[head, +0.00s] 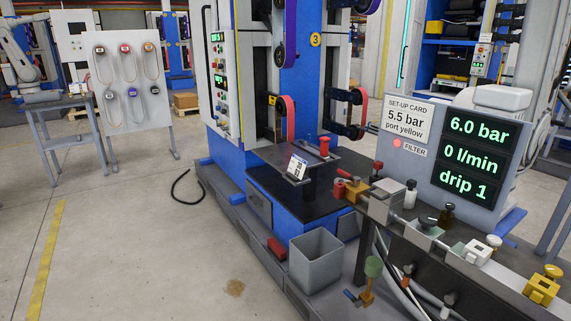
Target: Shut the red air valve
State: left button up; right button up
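A small red fitting (338,189) with a thin red bar just above it sits at the left end of a rail of fittings, beside a brass-coloured block (356,188). It looks like the red valve, but it is too small to tell whether it is open or shut. A separate red knob (324,146) stands upright on the dark plate further back. The display panel (476,146) reads 6.0 bar, 0 l/min and drip 1. A set-up card (408,118) reads 5.5 bar, port yellow. Neither of my grippers is in view.
A grey open bin (317,260) stands below the rail's left end. A green-knobbed fitting with a blue lever (352,296) sits low beside it. Bottles, blocks and a yellow fitting (541,289) line the rail. A black cable (186,188) lies on the open floor left.

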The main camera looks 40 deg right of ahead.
aim_at(356, 180)
jog(key=i+z, duration=0.2)
jog(key=i, duration=0.5)
jog(key=i+z, duration=0.2)
jog(key=i, duration=0.45)
jog(key=i+j+z, duration=0.25)
jog(key=i, duration=0.45)
jog(key=i+z, duration=0.75)
jog(key=i+j+z, duration=0.2)
jog(key=i+z, duration=0.15)
jog(key=i, duration=0.1)
